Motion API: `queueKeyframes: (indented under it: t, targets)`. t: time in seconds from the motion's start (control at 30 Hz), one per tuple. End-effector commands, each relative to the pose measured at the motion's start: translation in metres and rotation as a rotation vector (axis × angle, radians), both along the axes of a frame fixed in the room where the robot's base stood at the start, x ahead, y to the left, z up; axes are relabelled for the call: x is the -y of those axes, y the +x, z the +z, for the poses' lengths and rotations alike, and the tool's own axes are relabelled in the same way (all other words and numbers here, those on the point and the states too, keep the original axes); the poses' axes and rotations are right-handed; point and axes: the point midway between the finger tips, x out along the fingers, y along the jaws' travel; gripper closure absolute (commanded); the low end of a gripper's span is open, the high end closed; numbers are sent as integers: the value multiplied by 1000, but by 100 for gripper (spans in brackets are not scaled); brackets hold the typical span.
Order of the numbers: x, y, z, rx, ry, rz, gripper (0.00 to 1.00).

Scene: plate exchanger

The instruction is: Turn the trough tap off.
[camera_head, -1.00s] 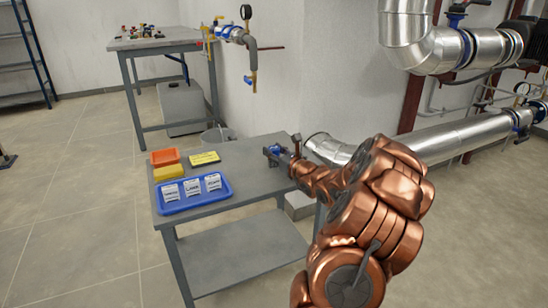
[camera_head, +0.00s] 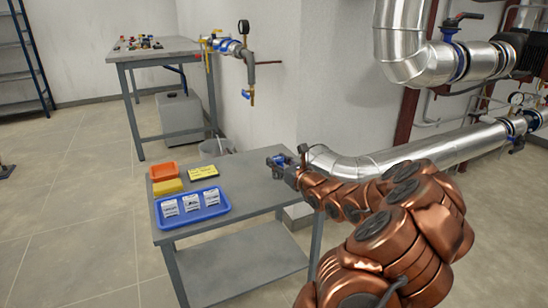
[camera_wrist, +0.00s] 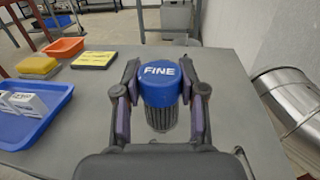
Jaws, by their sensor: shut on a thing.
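A small tap (camera_head: 250,95) with a brass body and a blue part hangs at the lower end of the grey wall pipe in the head view. Whether it is open or shut is too small to tell, and I see no clear water stream. My gripper (camera_wrist: 159,80) is far from it, over the right back corner of the near grey table. It is shut on a blue-capped filter cartridge (camera_wrist: 158,92) marked FINE, with a dark ribbed body. The cartridge also shows as a small blue shape in the head view (camera_head: 279,160). Whether it touches the table is unclear.
The near grey table (camera_head: 240,198) holds a blue tray (camera_head: 180,217) with white labelled packs, an orange bin (camera_head: 163,171), a yellow block (camera_head: 167,187) and a yellow-black sign (camera_head: 203,172). A bucket (camera_head: 212,148) stands behind. Silver pipes (camera_head: 435,150) run at right. The left floor is clear.

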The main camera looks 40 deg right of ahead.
Motion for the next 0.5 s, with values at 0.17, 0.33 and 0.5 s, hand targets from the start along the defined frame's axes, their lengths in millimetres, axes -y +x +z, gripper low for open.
queueKeyframes:
  t: [0.17, 0.33, 0.5]
  targets:
    - [-10, -31, 6, 3, 1, -2, 97]
    - [-20, -59, 9, 2, -1, -3, 97]
    - [-27, -80, 11, 3, -3, -3, 97]
